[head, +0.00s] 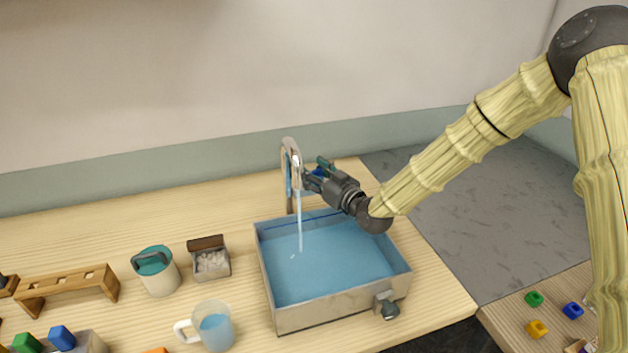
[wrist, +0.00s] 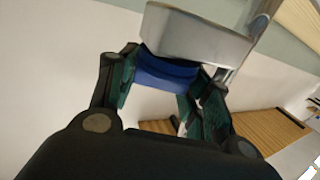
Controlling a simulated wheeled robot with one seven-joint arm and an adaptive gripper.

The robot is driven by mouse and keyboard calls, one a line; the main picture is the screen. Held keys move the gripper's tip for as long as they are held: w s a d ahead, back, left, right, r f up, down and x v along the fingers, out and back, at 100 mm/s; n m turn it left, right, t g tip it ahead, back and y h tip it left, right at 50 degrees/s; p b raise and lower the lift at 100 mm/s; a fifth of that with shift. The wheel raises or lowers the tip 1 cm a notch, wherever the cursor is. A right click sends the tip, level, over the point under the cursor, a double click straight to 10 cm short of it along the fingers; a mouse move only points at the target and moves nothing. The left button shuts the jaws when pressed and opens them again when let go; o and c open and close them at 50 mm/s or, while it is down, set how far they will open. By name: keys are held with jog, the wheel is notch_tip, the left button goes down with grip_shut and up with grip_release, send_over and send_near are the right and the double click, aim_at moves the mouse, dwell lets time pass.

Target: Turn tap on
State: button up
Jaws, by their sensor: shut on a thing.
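The silver tap (head: 291,158) stands behind the sink basin (head: 300,316), and its curved spout points down over it. A thin pale stream of water (head: 300,222) runs from the spout into the basin. My gripper (head: 314,178) is at the tap, just right of the spout. In the wrist view my gripper (wrist: 165,92) has its fingers on both sides of a blue part (wrist: 168,74) beneath the grey metal tap body (wrist: 192,36), and it is shut on that part. In the head view the fingers mostly hide it.
A metal drain fitting (head: 388,304) sits at the basin's front right corner. A mug of blue liquid (head: 214,328), a lidded teal-and-cream pot (head: 157,272), a small open box (head: 210,260) and a wooden rack (head: 68,288) stand to the left. The counter behind them is clear.

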jog(key=n+g+y+b, duration=0.2)
jog(key=n+g+y, duration=0.1)
jog(key=shift+d+f+g+y, duration=0.1)
jog(key=shift+g+y, duration=0.3)
jog(key=n+g+y, duration=0.2)
jog(key=n+g, duration=0.1)
jog(key=g, duration=0.1)
jog(key=shift+n+g+b, duration=0.4)
jog(key=n+g, duration=0.2)
jog(key=g, duration=0.1)
jog(key=n+g+y+b, duration=0.1)
jog(key=n+g, duration=0.1)
jog(key=g, duration=0.2)
jog(key=shift+n, duration=0.4)
jog(key=shift+n+g+h+b, duration=0.3)
jog(key=shift+n+g+b, duration=0.7)
jog(key=shift+g, duration=0.9)
jog(key=shift+n+g, duration=0.3)
jog(key=o, duration=1)
jog(key=shift+c, duration=0.2)
jog(key=v, duration=1.2)
jog(key=shift+r, duration=0.25)
